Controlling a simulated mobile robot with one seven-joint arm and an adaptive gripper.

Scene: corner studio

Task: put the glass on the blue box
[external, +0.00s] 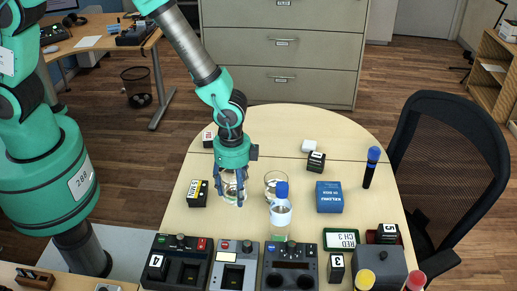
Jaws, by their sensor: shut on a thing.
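My gripper (230,188) points down over the left-middle of the table. Its blue fingers are shut around a clear glass (230,184), partly hidden by them. I cannot tell whether the glass touches the table. A second clear glass (275,184) stands just right of my gripper. The blue box (329,197) sits on the table further right, with white lettering on it. Its top shows nothing on it.
A clear bottle with a blue cap (281,215) stands between my gripper and the blue box. A black marker-like cylinder (371,168) stands right of the box. Control devices (234,264) line the front.

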